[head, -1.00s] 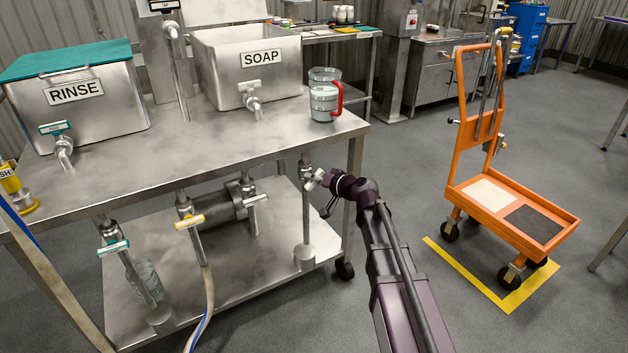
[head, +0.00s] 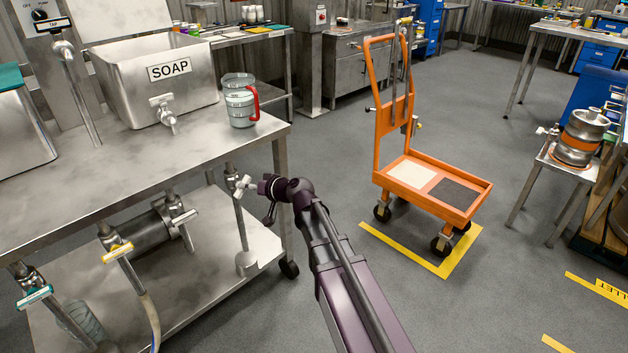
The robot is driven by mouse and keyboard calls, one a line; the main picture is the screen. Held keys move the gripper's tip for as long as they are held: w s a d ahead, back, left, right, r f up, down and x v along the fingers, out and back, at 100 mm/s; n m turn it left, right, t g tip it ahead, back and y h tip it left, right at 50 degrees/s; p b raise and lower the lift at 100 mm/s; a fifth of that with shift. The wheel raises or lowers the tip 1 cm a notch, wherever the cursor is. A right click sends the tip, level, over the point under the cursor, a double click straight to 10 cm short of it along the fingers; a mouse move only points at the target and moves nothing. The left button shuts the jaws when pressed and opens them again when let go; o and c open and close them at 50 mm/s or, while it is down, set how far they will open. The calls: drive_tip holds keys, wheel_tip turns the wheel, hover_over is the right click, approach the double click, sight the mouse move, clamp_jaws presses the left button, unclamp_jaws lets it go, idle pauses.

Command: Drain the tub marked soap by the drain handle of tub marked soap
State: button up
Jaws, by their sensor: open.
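The steel tub marked SOAP (head: 160,85) stands on the bench top, with a white-handled tap (head: 163,110) on its front. Below the bench top, a pipe with a white handle (head: 243,186) stands near the right leg. A second white handle (head: 184,217) sits on a pipe further left. No label shows which is the soap tub's drain handle. My gripper (head: 266,196) is open, just right of the right-hand white handle, its dark fingers close to it. I cannot tell whether they touch.
A clear jug with a red handle (head: 240,108) stands near the right end of the bench top (head: 110,160). Yellow (head: 117,253) and teal (head: 35,297) handles are further left below it. An orange trolley (head: 435,190) stands on the right, with clear floor between.

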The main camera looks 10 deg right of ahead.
drive_tip(key=s+d+r+g+h+p, duration=0.4)
drive_tip(key=s+d+r+p, duration=0.2)
drive_tip(key=s+p, duration=0.3)
drive_tip(key=s+d+r+g+h+p, duration=0.3)
drive_tip(key=s+d+r+p, duration=0.4)
drive_tip(key=p, duration=0.9)
drive_tip(key=shift+s+d+r+m+g+h, duration=0.25)
drive_tip(key=shift+s+d+g+h, duration=0.2)
drive_tip(key=shift+s+d, duration=1.1)
drive_tip(key=shift+s+a, duration=0.25)
drive_tip(key=shift+f, duration=0.15)
